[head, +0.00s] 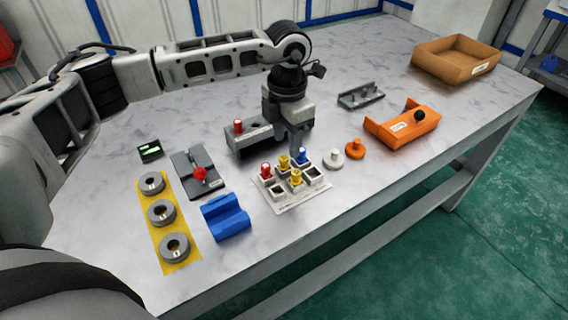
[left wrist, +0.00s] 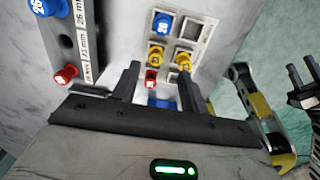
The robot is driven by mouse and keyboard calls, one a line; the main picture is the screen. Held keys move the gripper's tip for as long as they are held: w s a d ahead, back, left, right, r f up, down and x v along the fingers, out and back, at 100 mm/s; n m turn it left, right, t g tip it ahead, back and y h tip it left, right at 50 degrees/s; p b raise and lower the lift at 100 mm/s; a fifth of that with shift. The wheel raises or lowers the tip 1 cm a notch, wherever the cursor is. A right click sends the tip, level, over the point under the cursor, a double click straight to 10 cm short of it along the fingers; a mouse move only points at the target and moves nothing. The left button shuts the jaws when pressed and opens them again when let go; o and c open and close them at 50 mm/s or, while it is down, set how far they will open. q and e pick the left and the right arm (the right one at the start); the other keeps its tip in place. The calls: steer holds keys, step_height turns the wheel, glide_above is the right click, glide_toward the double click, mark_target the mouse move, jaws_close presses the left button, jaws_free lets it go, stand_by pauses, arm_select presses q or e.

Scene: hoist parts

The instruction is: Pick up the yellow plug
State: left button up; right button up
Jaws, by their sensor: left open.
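Two yellow plugs stand in the white socket tray (head: 290,203): one at the back (head: 284,161) and one nearer the front (head: 296,177). In the left wrist view they are the yellow plugs (left wrist: 157,55) and (left wrist: 184,62). A red plug (head: 266,170) and a blue plug (head: 302,156) stand in the same tray. My left gripper (head: 294,146) is above the back of the tray, pointing down. In the left wrist view its fingers (left wrist: 159,70) are apart, with nothing held between them.
A grey block (head: 250,140) with a red plug stands behind the tray. A blue cradle (head: 226,218) is at its left; white (head: 334,159) and orange (head: 356,149) knobs are at its right. An orange holder (head: 402,128) and a brown box (head: 456,60) are farther right.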

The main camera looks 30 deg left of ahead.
mark_target(284, 157)
arm_select(q)
steer(key=shift+a+f+p, duration=0.2)
steer(key=shift+f+p, duration=0.1)
steer(key=shift+f, duration=1.05)
steer(key=shift+a+f+p, duration=0.15)
steer(key=shift+f+p, duration=0.1)
steer(key=shift+f, duration=1.1)
jaws_close()
